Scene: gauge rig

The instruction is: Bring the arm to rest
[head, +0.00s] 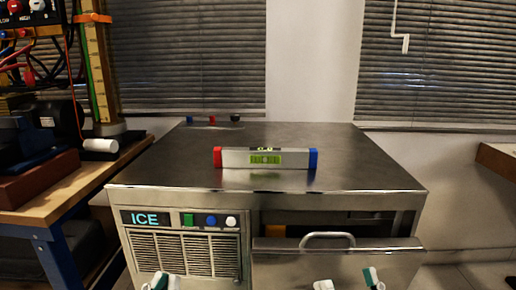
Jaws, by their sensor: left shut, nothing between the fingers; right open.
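My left gripper (161,283) shows only its fingertips at the bottom edge, in front of the vent grille of the steel ice machine (150,198). Its fingers are shut with nothing between them. My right gripper (347,282) shows at the bottom edge, in front of the machine's drawer front (400,262). Its fingertips are wide apart and empty. Most of both grippers and both arms lie below the picture.
A spirit level (238,158) with a red and a blue end lies on the machine's top. The tilted drawer front has a handle (327,236). A wooden bench (52,206) with a gauge rig stands left. A wooden shelf edge (497,160) is at right. Most of the steel top is clear.

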